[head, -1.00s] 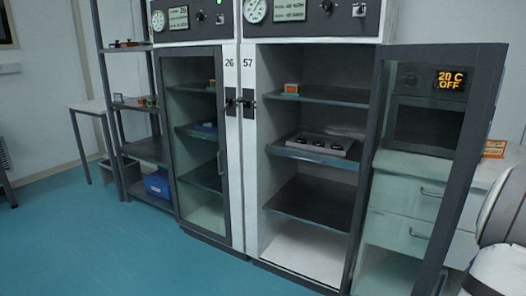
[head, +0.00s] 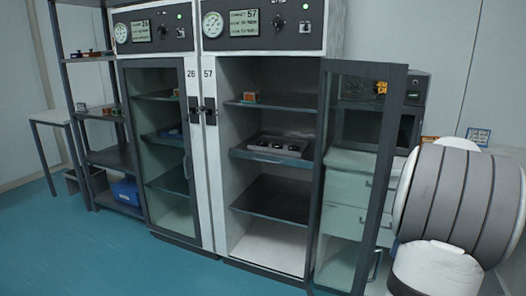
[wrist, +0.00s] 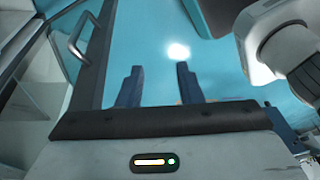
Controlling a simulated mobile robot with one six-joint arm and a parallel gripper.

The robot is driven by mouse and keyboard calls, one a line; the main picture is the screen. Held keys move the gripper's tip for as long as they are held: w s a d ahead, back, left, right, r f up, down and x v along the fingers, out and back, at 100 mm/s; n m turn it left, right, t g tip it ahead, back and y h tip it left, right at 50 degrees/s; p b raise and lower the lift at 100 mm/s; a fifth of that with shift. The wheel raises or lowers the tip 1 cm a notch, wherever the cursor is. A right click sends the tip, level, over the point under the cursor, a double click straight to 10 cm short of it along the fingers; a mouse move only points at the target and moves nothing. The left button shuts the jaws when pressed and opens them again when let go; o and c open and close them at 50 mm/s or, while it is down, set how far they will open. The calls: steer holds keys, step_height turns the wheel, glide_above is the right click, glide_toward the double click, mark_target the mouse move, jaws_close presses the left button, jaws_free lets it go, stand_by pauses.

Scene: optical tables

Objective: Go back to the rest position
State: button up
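My gripper (wrist: 160,88) shows in the wrist view with its two dark blue fingers apart and nothing between them. It hangs over the blue floor. In the head view my arm fills the lower right and the gripper itself is out of sight. To the left in the wrist view is a dark door frame with a metal handle (wrist: 80,38), close beside the left finger.
Cabinet 57 (head: 222,135) stands with its glass door (head: 345,235) open to the right, near my arm. Inside are a small orange box (head: 250,97) and a grey tray (head: 277,146). Cabinet 26 (head: 190,215) is shut. The floor (head: 90,250) at front left is clear.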

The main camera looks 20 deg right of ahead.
steer(key=w+a+r+m+h+p, duration=0.1)
steer(key=w+a+r+m+p, duration=0.2)
steer(key=a+r+p, duration=0.5)
steer(key=s+a+r+m+p, duration=0.2)
steer(key=a+r+m+p, duration=0.1)
steer(key=a, duration=0.5)
steer(key=s+a+r+m+t+h+p, duration=0.1)
steer(key=s+a+r+m+p, duration=0.1)
steer(key=a, duration=0.7)
steer(key=s+a+r+m+t+h+p, duration=0.1)
steer(key=a+r+m+p, duration=0.3)
steer(key=a, duration=0.5)
steer(key=shift+s+p, duration=0.8)
steer(key=shift+s, duration=0.05)
